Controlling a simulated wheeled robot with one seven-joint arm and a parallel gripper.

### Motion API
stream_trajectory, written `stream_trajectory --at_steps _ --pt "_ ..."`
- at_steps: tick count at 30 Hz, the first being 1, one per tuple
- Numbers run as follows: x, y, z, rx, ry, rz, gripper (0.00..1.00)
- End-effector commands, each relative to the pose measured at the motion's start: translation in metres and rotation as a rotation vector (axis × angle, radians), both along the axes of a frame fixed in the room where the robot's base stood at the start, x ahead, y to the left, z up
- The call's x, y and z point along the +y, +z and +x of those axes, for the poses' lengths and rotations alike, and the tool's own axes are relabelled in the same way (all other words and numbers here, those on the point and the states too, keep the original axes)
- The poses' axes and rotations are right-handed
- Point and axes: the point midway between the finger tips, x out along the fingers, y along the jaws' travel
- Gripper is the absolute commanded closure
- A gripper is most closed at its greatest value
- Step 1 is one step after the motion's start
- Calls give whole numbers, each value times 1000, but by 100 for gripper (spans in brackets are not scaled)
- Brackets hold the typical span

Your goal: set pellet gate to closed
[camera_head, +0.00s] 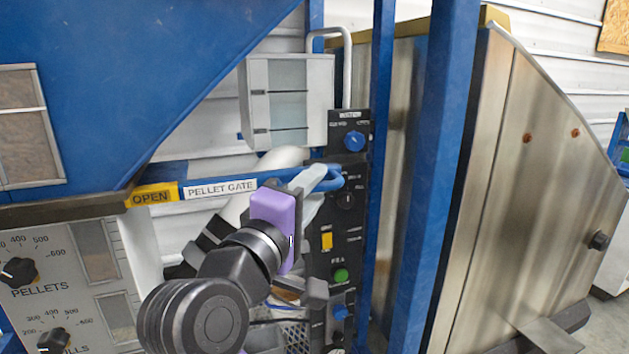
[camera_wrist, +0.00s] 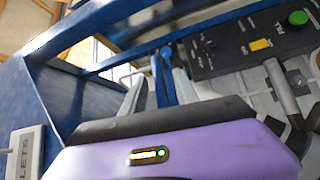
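The pellet gate is a blue bar with a white PELLET GATE label (camera_head: 220,187) and a yellow OPEN tag (camera_head: 152,195) showing at its left. The bar ends at the right in a blue loop handle (camera_head: 328,178). My gripper (camera_head: 312,182), with a purple body and grey fingers, is at this handle and partly covers it. In the wrist view, the fingers of my gripper (camera_wrist: 160,88) stand apart, one on each side of the blue handle (camera_wrist: 161,78). A gap shows beside the left finger. Contact on the other side cannot be made out.
A black control panel (camera_head: 325,262) with knobs, a yellow switch and a green button is close behind my gripper. A blue post (camera_head: 437,180) stands to the right. The blue hopper (camera_head: 150,70) slopes above left. A dial panel (camera_head: 70,260) is at lower left.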

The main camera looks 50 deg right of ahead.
Motion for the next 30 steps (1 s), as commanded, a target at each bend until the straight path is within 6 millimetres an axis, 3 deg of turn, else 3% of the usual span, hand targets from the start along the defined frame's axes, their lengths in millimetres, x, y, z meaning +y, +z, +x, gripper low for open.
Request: stream_trajectory --at_steps 11,17,30 --pt "-8 1 2 -1 2 0 64" --pt "-8 1 2 -1 1 0 99" --pt "-8 1 2 -1 1 0 100"
